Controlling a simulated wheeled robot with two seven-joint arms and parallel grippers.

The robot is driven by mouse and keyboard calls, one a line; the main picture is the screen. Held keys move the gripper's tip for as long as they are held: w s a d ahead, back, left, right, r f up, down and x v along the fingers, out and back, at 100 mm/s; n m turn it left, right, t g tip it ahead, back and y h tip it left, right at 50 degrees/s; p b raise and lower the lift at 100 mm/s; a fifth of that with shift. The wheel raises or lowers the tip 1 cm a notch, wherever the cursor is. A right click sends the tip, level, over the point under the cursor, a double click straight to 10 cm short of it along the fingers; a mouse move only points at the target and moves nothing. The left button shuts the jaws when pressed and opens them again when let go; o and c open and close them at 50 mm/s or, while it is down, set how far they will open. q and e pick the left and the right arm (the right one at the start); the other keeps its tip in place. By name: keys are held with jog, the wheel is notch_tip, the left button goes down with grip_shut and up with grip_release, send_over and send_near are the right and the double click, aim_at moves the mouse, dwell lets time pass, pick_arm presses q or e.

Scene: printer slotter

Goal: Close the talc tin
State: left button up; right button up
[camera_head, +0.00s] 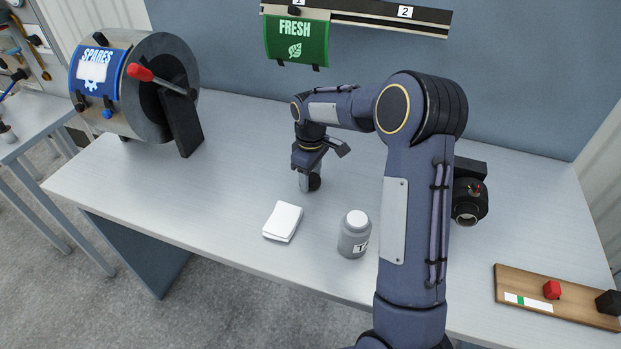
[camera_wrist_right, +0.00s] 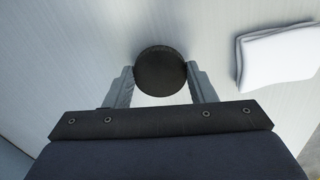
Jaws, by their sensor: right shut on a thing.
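The talc tin (camera_head: 354,236) is a grey round jar with a pale top and a label partly reading "T". It stands upright on the table, left of my right arm. My right gripper (camera_head: 309,183) points down at the table behind the folded white cloth. It is shut on a black round lid (camera_wrist_right: 161,70), which sits between the two fingertips in the right wrist view. The lid also shows as a dark shape at the fingers in the head view (camera_head: 315,182). Whether it touches the table I cannot tell. My left gripper is not in view.
The folded white cloth (camera_head: 283,222) lies left of the tin. A drum with a red-handled crank (camera_head: 167,84) and a "SPARES" flag stands at the back left. A wooden board (camera_head: 540,290) with a red knob lies at the right. The table's left middle is clear.

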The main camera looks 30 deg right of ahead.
jog(key=s+a+r+b, duration=0.1)
jog(key=s+a+r, duration=0.5)
jog(key=a+r, duration=0.6)
jog(key=shift+a+b, duration=0.4)
jog(key=shift+w, duration=0.1)
jog(key=w+f+m, duration=0.1)
jog(key=f+m, duration=0.1)
jog(key=m, duration=0.1)
jog(key=w+f+m, duration=0.1)
jog(key=f+m, duration=0.1)
jog(key=f, duration=0.1)
jog(key=w+f+m, duration=0.1)
jog(key=f+m, duration=0.1)
jog(key=m, duration=0.1)
jog(key=shift+w+d+f+m, duration=0.2)
jog(key=shift+w+m, duration=0.1)
jog(key=shift+w, duration=0.1)
jog(key=shift+w+f+m, duration=0.15)
jog(key=shift+f+m, duration=0.2)
jog(key=shift+m, duration=0.15)
